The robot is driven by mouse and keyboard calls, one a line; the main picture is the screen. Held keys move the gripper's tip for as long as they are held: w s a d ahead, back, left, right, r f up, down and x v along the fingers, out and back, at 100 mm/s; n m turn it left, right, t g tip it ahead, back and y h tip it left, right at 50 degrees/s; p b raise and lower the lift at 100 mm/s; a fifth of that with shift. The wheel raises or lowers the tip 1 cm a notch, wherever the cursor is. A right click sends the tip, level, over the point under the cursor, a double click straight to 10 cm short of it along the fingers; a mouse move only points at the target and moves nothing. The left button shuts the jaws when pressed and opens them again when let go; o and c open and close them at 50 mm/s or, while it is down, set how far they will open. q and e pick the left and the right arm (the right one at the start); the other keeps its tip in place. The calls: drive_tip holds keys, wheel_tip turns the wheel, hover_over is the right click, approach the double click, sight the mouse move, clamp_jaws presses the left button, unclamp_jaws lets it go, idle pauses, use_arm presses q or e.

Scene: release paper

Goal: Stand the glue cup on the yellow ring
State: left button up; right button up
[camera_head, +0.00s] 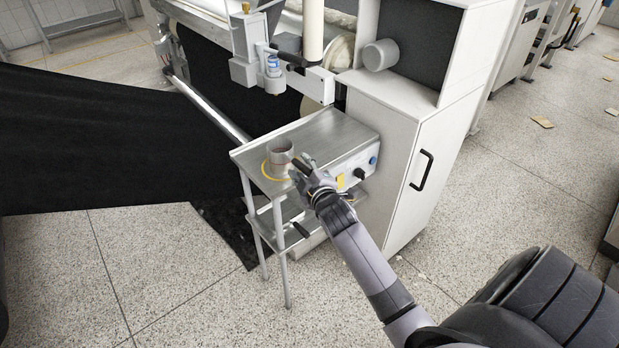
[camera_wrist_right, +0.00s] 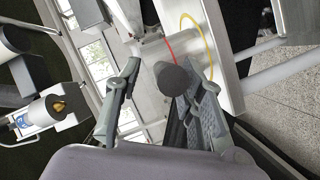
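The glue cup (camera_head: 281,152) is a grey cylinder with a reddish inside, upright at the left end of a small metal table. The yellow ring (camera_head: 266,172) is a thin circle on the tabletop; the cup's base appears to be within it. In the right wrist view the cup (camera_wrist_right: 153,52) shows a red line, and the yellow ring (camera_wrist_right: 211,50) curves past its base. My right gripper (camera_head: 298,168) is beside the cup. In the wrist view its fingers (camera_wrist_right: 160,95) are apart, with a dark round handle end (camera_wrist_right: 175,80) between them, nearer the right-hand finger. My left gripper is not in view.
The metal table (camera_head: 325,130) has bare room right of the cup. A machine head (camera_head: 272,72) hangs behind it. A white cabinet (camera_head: 400,155) with a black handle stands to the right, a grey cylinder (camera_head: 381,55) on its ledge. Black fabric (camera_head: 90,140) spreads at left.

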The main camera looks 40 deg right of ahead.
drive_tip(key=v, duration=1.2)
drive_tip(key=s+a+f+m+g+y, duration=0.1)
drive_tip(key=s+a+f+g, duration=0.15)
drive_tip(key=f, duration=0.85)
drive_tip(key=s+a+f+m+g+y, duration=0.1)
drive_tip(key=s+a+f+g, duration=0.15)
drive_tip(key=f, duration=0.95)
drive_tip(key=s+a+f+m+g+y, duration=0.15)
drive_tip(key=s+f, duration=0.25)
drive_tip(key=f, duration=0.7)
drive_tip(key=s+a+f+m+g, duration=0.1)
drive_tip(key=s+f+g, duration=0.1)
drive_tip(key=s+f, duration=0.5)
drive_tip(key=s+a+f+g, duration=0.2)
drive_tip(key=s+f, duration=0.5)
drive_tip(key=s, duration=0.7)
drive_tip(key=s+a+f+m+g, duration=0.1)
drive_tip(key=s+f+g, duration=0.2)
drive_tip(key=s+f, duration=0.4)
drive_tip(key=s, duration=0.4)
drive_tip(key=shift+a+m, duration=0.25)
drive_tip(key=shift+m, duration=0.1)
drive_tip(key=shift+g+y, duration=0.25)
